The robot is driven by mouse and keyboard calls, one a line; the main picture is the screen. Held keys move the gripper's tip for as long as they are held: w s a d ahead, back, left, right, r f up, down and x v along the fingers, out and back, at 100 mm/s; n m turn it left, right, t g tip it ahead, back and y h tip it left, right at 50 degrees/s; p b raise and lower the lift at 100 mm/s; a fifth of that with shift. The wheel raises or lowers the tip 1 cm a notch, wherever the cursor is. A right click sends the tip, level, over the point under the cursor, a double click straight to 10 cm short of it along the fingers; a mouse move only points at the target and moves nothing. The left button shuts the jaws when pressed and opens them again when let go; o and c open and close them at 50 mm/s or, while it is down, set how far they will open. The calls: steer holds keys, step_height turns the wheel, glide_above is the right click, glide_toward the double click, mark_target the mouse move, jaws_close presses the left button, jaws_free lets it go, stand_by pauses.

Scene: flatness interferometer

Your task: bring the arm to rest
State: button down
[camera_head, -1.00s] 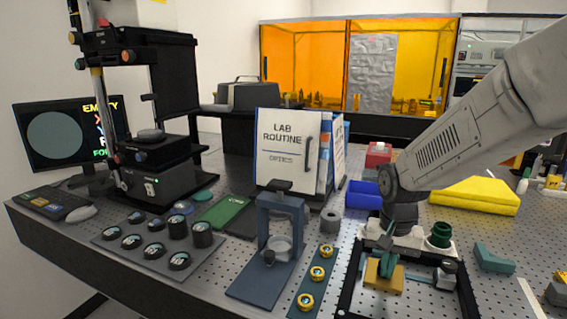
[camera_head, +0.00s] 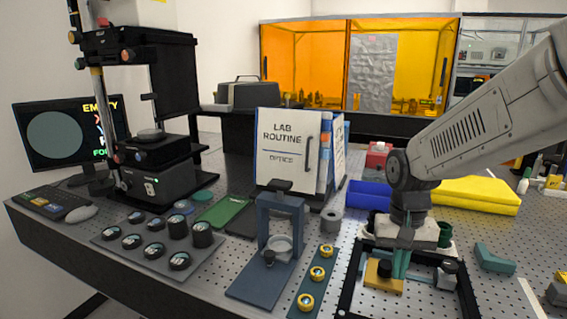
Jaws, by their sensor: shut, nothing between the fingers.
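My gripper (camera_head: 400,266) points down at the right of the table, with thin green fingers below a pale body. The fingers are shut with nothing between them. They are above or beside a small yellow block with a dark knob (camera_head: 384,276) inside a black frame (camera_head: 348,288). I cannot tell whether they touch the block. My arm (camera_head: 470,130) reaches in from the upper right.
A blue stand (camera_head: 264,285) and a strip with gold rings (camera_head: 318,275) lie left of the frame. A lab routine binder (camera_head: 287,150), blue bin (camera_head: 368,195) and yellow pad (camera_head: 475,195) are behind. A teal block (camera_head: 496,258) lies right. The interferometer (camera_head: 150,150) stands far left.

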steer(key=s+d+r+n+t, duration=0.1)
steer(key=s+r, duration=0.3)
steer(key=s, duration=0.6)
steer(key=s+d+r+n+t, duration=0.1)
steer(key=s+r, duration=0.3)
steer(key=s, duration=0.6)
steer(key=shift+s+d+r+n+t, duration=0.2)
steer(key=shift+s+d+n+t, duration=0.1)
steer(key=shift+d, duration=0.25)
